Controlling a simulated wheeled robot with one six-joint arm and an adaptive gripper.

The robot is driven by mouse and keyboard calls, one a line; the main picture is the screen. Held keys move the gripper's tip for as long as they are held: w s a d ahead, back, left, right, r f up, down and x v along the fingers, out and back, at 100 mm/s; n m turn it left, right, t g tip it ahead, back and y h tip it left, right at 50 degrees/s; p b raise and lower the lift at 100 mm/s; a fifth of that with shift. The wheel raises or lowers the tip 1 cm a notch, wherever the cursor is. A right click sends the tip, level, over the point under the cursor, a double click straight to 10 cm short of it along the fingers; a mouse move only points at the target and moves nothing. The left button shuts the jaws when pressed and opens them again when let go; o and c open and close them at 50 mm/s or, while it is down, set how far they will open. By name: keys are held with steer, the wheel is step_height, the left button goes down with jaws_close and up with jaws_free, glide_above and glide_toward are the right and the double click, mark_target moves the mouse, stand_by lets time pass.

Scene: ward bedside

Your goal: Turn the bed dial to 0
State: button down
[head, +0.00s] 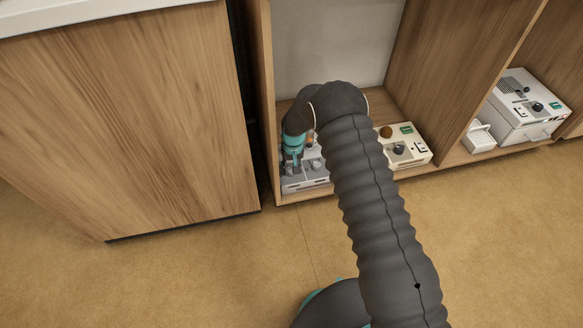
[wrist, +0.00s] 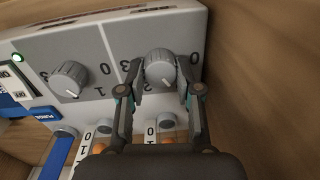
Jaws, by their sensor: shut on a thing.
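My gripper (wrist: 160,85) is shut on the right-hand grey dial (wrist: 159,66) of a pale control box (wrist: 110,38), one finger on each side. The dial's white pointer line points down and slightly right in the wrist view. A 3 shows to its left and part of a 0 to its right; the fingers hide other marks. A second grey dial (wrist: 69,79) sits to the left, free of the gripper. In the head view my gripper (head: 293,168) is at the box (head: 306,183) in the left shelf bay.
Toggle switches with orange parts (wrist: 157,134) and 0/1 labels sit below the dials. A wooden wall (wrist: 265,80) stands close to the right. In the head view, a cream unit (head: 414,153) stands right of my arm, and another device (head: 527,105) stands in the adjoining bay.

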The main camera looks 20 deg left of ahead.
steer(key=shift+f+b, duration=0.1)
steer(key=shift+b, duration=0.2)
steer(key=n+b, duration=0.2)
steer(key=n, duration=0.1)
steer(key=shift+f+b, duration=0.15)
steer(key=shift+b, duration=0.2)
steer(key=n+b, duration=0.2)
steer(key=n, duration=0.1)
steer(key=n+b, duration=0.1)
steer(key=n, duration=0.1)
steer(key=n+b, duration=0.1)
steer(key=n, duration=0.2)
steer(key=shift+r+n+h, duration=0.2)
steer(key=shift+n+h, duration=0.1)
steer(key=shift+n, duration=0.3)
steer(key=c, duration=0.8)
jaws_free()
steer(key=shift+w+d, duration=0.1)
steer(key=shift+a, duration=0.2)
